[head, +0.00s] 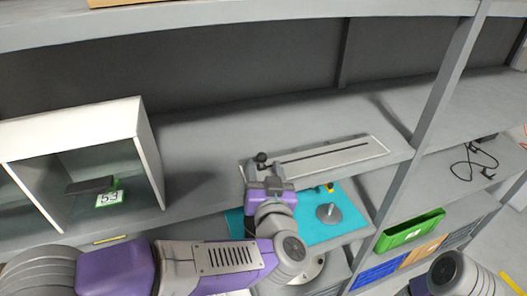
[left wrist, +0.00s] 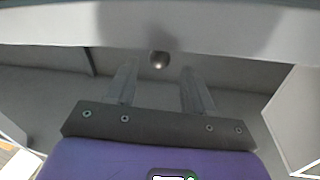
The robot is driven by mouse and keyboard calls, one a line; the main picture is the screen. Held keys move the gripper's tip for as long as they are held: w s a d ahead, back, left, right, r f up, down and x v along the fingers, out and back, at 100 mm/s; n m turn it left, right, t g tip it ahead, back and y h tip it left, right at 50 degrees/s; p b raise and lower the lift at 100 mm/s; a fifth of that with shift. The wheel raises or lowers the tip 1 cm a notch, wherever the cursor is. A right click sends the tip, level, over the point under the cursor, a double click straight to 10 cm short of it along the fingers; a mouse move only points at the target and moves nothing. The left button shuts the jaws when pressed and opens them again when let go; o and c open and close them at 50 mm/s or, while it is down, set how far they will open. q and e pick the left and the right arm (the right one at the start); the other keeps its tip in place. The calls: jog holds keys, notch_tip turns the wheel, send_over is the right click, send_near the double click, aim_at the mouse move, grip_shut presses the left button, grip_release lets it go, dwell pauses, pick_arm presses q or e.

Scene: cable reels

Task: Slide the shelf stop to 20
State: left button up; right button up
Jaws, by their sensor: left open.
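The shelf stop shows as a dark round knob (head: 261,157) at the left end of a pale slotted rail plate (head: 335,153) on the grey shelf. No scale numbers can be read on the plate. My left gripper (head: 263,172) is at the knob, on its near side, and hides part of the plate's left end. In the left wrist view my left gripper (left wrist: 160,88) is open, and the round knob (left wrist: 159,60) appears between and just beyond the two fingertips. I cannot tell whether a finger touches it. My right gripper is out of view.
A white cubby unit (head: 150,150) with a green-edged "53" tag (head: 110,198) stands left. Below are a teal mat (head: 310,226) with a grey spindle disc (head: 328,213), and a green bin (head: 410,231). A grey upright (head: 425,140) stands right. A black cable (head: 472,160) lies beyond.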

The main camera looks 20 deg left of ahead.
aim_at(263, 161)
pick_arm(q)
jog(key=shift+x, duration=2.45)
grip_shut()
